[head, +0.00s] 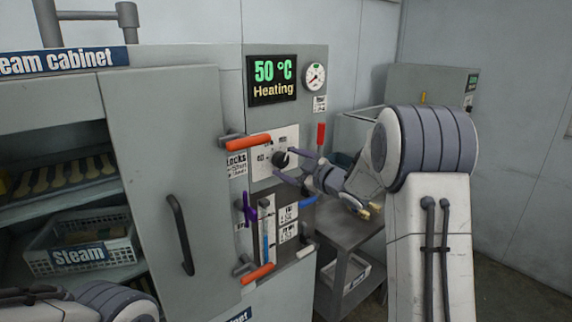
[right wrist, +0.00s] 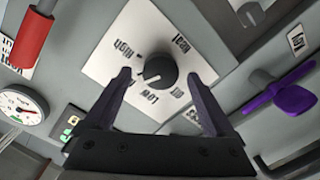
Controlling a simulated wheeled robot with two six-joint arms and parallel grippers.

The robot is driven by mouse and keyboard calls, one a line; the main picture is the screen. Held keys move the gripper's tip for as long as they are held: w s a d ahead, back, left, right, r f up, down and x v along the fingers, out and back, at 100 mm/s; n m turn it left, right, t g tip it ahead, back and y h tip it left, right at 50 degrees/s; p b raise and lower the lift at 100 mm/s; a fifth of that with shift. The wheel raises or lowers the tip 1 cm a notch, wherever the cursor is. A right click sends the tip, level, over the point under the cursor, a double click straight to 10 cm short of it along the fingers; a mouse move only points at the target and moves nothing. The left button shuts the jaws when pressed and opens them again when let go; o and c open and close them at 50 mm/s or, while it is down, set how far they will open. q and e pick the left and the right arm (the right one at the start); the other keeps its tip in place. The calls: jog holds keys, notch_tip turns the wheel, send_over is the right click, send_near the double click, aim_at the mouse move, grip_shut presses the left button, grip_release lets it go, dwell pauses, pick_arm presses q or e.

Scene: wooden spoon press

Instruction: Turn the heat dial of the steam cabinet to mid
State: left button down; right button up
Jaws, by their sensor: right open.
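The steam cabinet (head: 230,110) has a control panel on its right side. The heat dial (head: 281,159) is a black round knob on a white label plate; in the right wrist view the dial (right wrist: 158,70) has printed words around it, upside down or slanted. A pale mark shows on its lower left, but I cannot tell for sure which word it points to. My right gripper (head: 282,162) is open, its two purple-grey fingers on either side of the dial. In the right wrist view a gap shows between each finger and the dial. My left gripper is out of view.
A display (head: 272,80) reads 50 °C Heating, beside a round gauge (head: 315,76). Orange-handled levers (head: 248,141), a red lever (head: 321,136) and a purple handle (head: 248,209) stick out near the dial. The cabinet's left opening shows spoons (head: 62,175) and a Steam basket (head: 110,250).

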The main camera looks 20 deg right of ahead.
jog(key=b+v, duration=0.1)
jog(key=v, duration=0.7)
jog(key=shift+s+b, duration=0.35)
jog(key=shift+b, duration=0.05)
jog(key=shift+d, duration=0.15)
